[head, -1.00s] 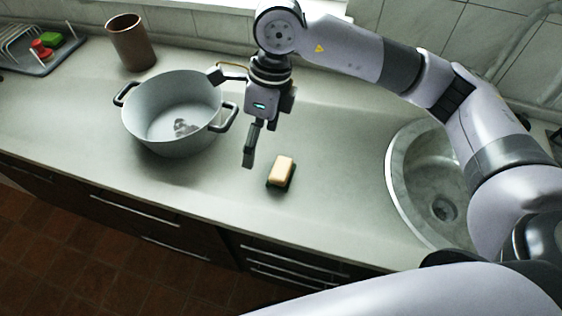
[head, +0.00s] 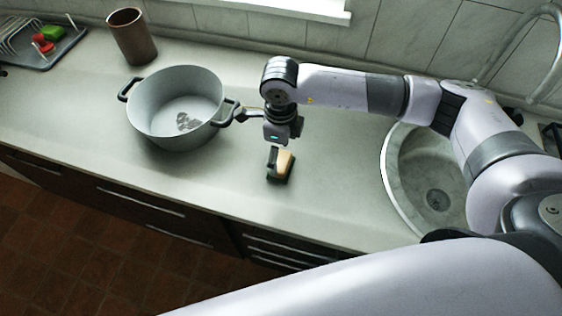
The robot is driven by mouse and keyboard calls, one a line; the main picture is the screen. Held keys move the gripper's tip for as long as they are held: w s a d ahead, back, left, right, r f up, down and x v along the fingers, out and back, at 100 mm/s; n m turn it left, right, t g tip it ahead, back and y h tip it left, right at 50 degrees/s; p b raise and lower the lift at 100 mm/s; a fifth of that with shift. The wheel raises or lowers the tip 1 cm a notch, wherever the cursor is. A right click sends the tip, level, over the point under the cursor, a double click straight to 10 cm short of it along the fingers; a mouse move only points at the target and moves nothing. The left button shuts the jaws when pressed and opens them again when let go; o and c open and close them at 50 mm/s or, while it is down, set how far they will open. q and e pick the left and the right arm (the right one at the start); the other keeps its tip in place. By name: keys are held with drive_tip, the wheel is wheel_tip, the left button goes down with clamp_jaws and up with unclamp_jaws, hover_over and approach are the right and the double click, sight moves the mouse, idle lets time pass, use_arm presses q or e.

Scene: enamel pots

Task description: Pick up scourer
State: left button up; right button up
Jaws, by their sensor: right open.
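The scourer (head: 286,164), a small block with a tan top and a dark green underside, lies on the counter right of the pot. My right gripper (head: 273,162) points down at the scourer and is open. One of its fingers shows in front of the scourer's left part and covers it; the other finger I cannot make out. Whether the fingers touch the scourer I cannot tell. My left gripper is not in view.
A grey enamel pot (head: 150,112) with dark handles stands left of the gripper, one handle close to it. A round sink (head: 394,190) is at the right. A brown cup (head: 132,38) and a dish rack (head: 40,58) stand at the back left. The front counter is clear.

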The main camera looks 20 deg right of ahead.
sight(281, 161)
wheel_tip(281, 161, down, 4)
drive_tip(key=shift+s+f+p, duration=0.1)
drive_tip(key=shift+f+p, duration=0.1)
drive_tip(key=shift+p, duration=0.95)
drive_tip(key=shift+f, duration=0.3)
drive_tip(key=shift+c, duration=0.5)
drive_tip(key=c, duration=1.1)
drive_tip(key=shift+r, duration=0.1)
drive_tip(key=shift+c, duration=0.2)
wheel_tip(281, 161, up, 20)
drive_tip(key=b, duration=0.5)
